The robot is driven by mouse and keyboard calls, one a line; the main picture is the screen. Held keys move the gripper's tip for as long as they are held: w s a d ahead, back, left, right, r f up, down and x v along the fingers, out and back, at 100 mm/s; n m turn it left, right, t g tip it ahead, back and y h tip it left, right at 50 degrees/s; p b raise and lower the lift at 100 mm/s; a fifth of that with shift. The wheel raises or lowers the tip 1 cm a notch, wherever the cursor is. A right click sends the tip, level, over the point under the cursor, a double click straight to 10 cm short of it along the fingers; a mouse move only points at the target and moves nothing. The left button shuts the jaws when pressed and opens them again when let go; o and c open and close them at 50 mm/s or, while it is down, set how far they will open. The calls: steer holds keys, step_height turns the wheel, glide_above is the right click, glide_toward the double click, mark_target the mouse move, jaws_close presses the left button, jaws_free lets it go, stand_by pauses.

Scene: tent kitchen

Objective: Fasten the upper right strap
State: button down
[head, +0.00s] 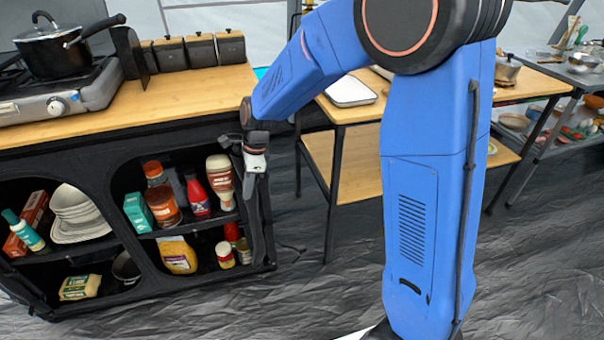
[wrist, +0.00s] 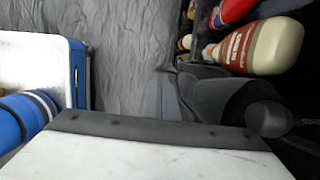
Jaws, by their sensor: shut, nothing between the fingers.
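My gripper (head: 255,172) is at the upper right corner of the black fabric cabinet's right opening, pointing down. It is shut with nothing seen in it. Dark fabric (head: 262,225), which looks like a gathered flap, hangs down the cabinet's right edge just below and beside it. In the wrist view the dark fabric (wrist: 205,92) lies beyond the pale gripper housing, with a rounded black piece at its right. I cannot make out the upper right strap or whether it is fastened; my gripper and the dark fabric hide that corner. Contact with the fabric cannot be told.
The wooden countertop (head: 180,95) is above. A side table (head: 345,165) stands right, with floor between.

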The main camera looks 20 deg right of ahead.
steer(key=shift+w, duration=0.1)
stand_by(0.3)
steer(key=w+v, duration=0.1)
steer(key=v, duration=0.6)
steer(key=shift+d+r, duration=0.25)
steer(key=shift+d, duration=0.15)
